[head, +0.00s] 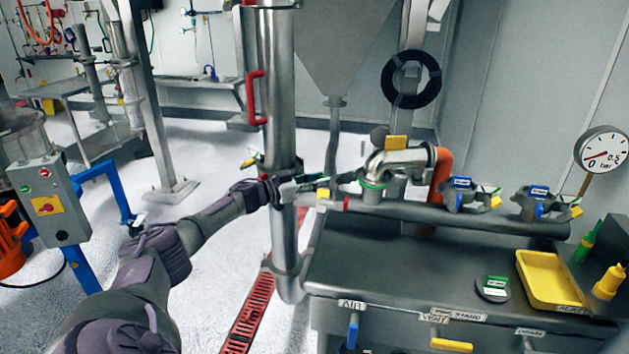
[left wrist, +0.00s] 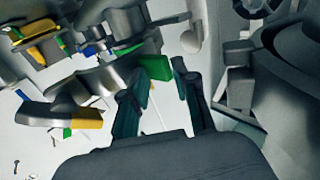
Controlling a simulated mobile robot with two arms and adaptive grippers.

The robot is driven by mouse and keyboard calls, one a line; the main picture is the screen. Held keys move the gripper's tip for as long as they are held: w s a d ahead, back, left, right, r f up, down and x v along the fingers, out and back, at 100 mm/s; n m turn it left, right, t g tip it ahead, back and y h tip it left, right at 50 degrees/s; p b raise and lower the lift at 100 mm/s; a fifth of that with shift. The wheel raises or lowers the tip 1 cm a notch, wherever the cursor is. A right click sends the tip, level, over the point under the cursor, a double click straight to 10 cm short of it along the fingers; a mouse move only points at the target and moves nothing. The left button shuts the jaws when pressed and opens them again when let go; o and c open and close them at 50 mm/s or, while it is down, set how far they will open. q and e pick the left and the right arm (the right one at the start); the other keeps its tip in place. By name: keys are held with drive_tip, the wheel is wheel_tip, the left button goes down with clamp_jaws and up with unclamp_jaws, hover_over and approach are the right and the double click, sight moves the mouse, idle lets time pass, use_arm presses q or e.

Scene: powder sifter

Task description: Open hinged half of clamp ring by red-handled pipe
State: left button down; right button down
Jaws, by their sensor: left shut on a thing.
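The steel pipe with a red handle (head: 255,98) stands upright left of centre in the head view. A dark clamp ring (head: 262,165) sits around it at mid height, with small green and yellow parts at its left. My left gripper (head: 312,186) is in front of the pipe at ring height, pointing right, and partly hides the ring. In the left wrist view its two dark green fingers (left wrist: 160,105) are some way apart, with a green block (left wrist: 158,68) by their tips. My left gripper is shut on a part at the ring, whose outline is unclear. My right gripper is out of view.
A steel bench (head: 400,265) carries a yellow tray (head: 548,278). A control box (head: 50,195) stands left. Floor between is open.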

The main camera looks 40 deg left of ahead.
use_arm(q)
drive_tip(key=shift+w+d+r, duration=0.2)
drive_tip(key=shift+w+r, duration=0.1)
drive_tip(key=shift+r, duration=0.15)
drive_tip(key=c, duration=1.2)
unclamp_jaws()
drive_tip(key=shift+w+d+f, duration=0.2)
drive_tip(key=shift+w+d, duration=0.05)
drive_tip(key=shift+w, duration=0.15)
drive_tip(key=shift+w+d+f, duration=0.2)
drive_tip(key=shift+w, duration=0.2)
drive_tip(key=shift+s, duration=0.2)
drive_tip(key=shift+v, duration=5.95)
